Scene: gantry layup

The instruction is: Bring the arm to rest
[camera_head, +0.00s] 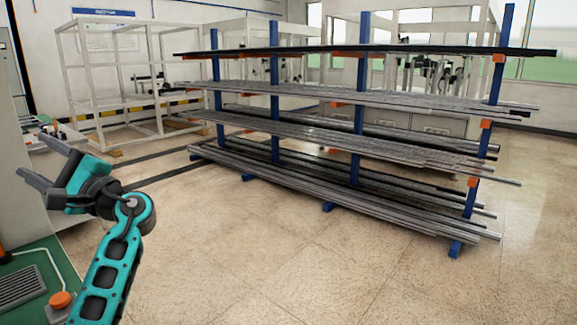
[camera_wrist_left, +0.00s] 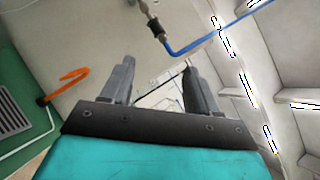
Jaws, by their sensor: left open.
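My left arm, teal and black, rises from the lower left of the head view. Its gripper (camera_head: 30,165) points up and to the left, with its two dark fingers apart and nothing between them. In the left wrist view the same gripper (camera_wrist_left: 160,82) shows two grey fingers spread wide, with an empty gap. Beyond the fingers are a pale surface and a blue hose (camera_wrist_left: 205,40). My right gripper is not in either view.
A rack with blue posts (camera_head: 361,100) holds several layers of long metal bars across the middle and right. A green panel with an orange knob (camera_head: 60,299) and a grey grille (camera_head: 18,287) stands close below my left arm. White frames (camera_head: 120,85) stand behind. The tiled floor (camera_head: 250,250) ahead is clear.

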